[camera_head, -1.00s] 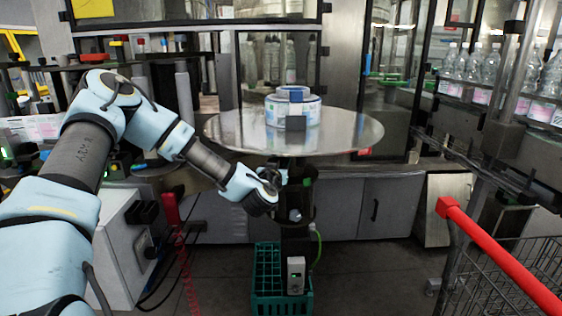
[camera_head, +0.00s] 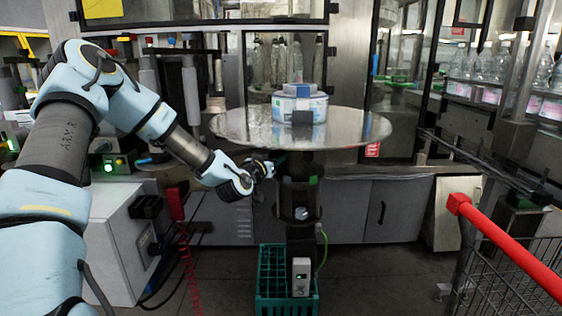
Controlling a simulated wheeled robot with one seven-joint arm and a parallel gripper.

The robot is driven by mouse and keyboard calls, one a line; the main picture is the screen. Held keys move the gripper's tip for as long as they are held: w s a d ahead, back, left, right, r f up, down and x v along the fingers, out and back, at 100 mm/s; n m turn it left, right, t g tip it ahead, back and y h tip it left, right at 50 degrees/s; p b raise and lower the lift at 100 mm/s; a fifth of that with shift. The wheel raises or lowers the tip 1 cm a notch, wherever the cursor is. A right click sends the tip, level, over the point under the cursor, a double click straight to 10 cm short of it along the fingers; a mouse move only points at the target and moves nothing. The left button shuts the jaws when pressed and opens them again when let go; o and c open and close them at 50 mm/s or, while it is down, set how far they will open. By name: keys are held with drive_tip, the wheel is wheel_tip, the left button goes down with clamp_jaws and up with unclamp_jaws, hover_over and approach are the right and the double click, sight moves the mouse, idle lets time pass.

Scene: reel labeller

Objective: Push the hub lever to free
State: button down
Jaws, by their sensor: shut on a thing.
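The hub (camera_head: 299,200) is a dark upright post under a round steel turntable (camera_head: 235,126). A white and blue reel (camera_head: 318,108) sits on the turntable. My gripper (camera_head: 268,168) is at the left side of the hub, just below the disc. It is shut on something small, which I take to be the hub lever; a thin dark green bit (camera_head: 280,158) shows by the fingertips. The fingers hide most of the lever, so I cannot tell its exact position.
A green crate (camera_head: 270,297) stands on the floor around the post's foot, with a small grey box (camera_head: 301,277) in front. A trolley with a red handle (camera_head: 510,245) is at the right. A red holder (camera_head: 175,203) with a coiled cable hangs left of the hub.

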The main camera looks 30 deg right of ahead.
drive_tip(key=shift+w+a, duration=0.1)
drive_tip(key=shift+w, duration=0.05)
drive_tip(key=c, duration=0.5)
unclamp_jaws()
drive_tip(key=shift+b+v, duration=1.65)
drive_tip(key=shift+v, duration=3.8)
